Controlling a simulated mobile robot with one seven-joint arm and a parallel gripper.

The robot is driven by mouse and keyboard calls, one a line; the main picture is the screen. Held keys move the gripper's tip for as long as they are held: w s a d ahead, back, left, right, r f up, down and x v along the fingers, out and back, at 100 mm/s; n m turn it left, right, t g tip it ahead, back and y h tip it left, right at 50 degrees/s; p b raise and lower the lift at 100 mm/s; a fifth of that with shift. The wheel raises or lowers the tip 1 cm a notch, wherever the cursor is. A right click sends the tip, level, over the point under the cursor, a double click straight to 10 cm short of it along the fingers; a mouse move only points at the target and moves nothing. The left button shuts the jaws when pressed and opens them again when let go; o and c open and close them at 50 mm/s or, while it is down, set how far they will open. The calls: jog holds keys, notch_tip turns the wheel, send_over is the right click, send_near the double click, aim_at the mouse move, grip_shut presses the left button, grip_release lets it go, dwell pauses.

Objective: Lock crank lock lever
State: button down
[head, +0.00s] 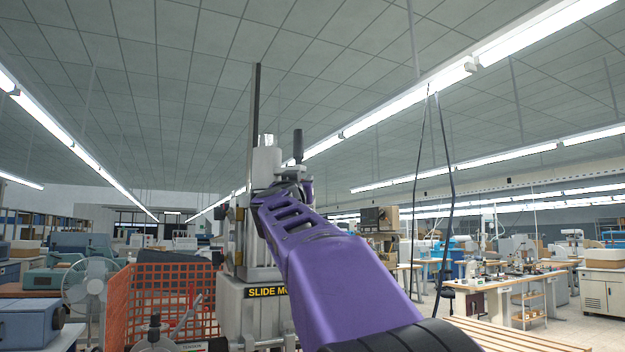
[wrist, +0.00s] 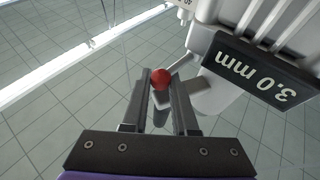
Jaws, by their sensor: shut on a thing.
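The crank lock lever shows in the wrist view as a red ball knob (wrist: 160,82) between the fingertips of my gripper (wrist: 161,76). The two fingers are closed in on the knob from both sides. Behind it is the pale machine body (wrist: 212,92) with a dark "3.0 mm" label (wrist: 262,73). In the head view the grey machine (head: 245,300) with a "SLIDE MO…" label stands ahead, and my purple arm reaches up to its upper part. The knob and my fingertips cannot be made out there. An upright black handle (head: 298,146) stands near the machine's top.
An orange mesh barrier (head: 160,290) stands left of the machine, with a fan (head: 90,285) beyond it. A blue box-shaped device (head: 38,322) is at the far left. Workbenches (head: 510,285) stand to the right. A wooden slatted surface (head: 510,336) lies at lower right.

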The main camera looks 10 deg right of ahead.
jog(key=shift+w+a+f+m+g+h, duration=0.15)
jog(key=shift+f+m+g+h, duration=0.25)
jog(key=shift+h, duration=0.3)
jog(key=c, duration=0.8)
grip_release()
jog(key=shift+o, duration=0.4)
jog(key=shift+r, duration=0.1)
